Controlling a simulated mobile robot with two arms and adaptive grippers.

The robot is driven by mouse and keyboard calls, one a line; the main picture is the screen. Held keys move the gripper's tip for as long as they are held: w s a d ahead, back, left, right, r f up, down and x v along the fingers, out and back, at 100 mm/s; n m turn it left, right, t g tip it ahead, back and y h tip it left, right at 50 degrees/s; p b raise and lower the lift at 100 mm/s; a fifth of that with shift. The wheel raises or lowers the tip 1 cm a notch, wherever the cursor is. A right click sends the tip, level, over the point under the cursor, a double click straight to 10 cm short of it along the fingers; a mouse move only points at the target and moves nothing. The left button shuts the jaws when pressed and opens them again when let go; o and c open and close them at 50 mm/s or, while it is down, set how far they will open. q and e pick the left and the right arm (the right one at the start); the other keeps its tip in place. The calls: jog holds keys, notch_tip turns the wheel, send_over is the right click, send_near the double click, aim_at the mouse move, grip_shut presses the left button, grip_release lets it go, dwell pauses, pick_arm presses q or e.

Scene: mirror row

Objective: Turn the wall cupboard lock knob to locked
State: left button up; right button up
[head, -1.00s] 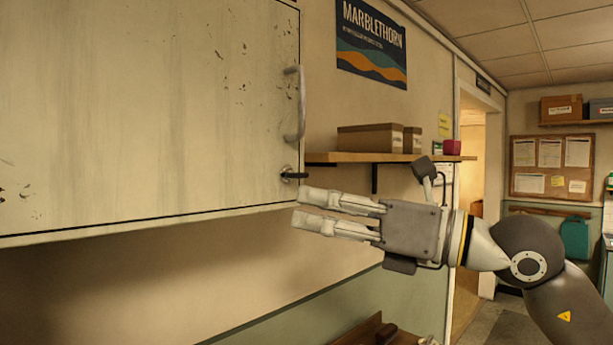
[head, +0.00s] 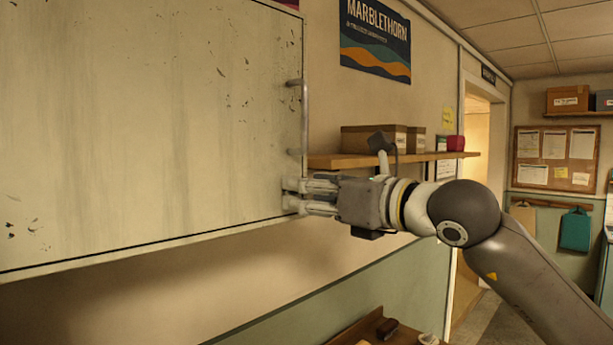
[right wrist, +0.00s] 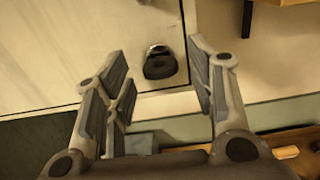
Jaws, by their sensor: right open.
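The wall cupboard door (head: 140,110) fills the left of the head view and is shut. Its lock knob shows in the right wrist view as a dark knob (right wrist: 160,68) on a silvery base near the door's lower corner. In the head view my fingers hide the knob. My right gripper (head: 289,194) is open at the door's lower right corner. In the right wrist view its fingers stand on either side of the knob, with visible gaps. I cannot tell whether they reach around it in depth. My left gripper is not in view.
A vertical bar handle (head: 304,115) is on the door's right edge, just above my right gripper. A wooden shelf (head: 350,161) with boxes (head: 374,139) is on the wall behind my wrist. Below the cupboard the wall is clear, down to a wooden ledge (head: 355,333).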

jog(key=shift+w+a, duration=0.4)
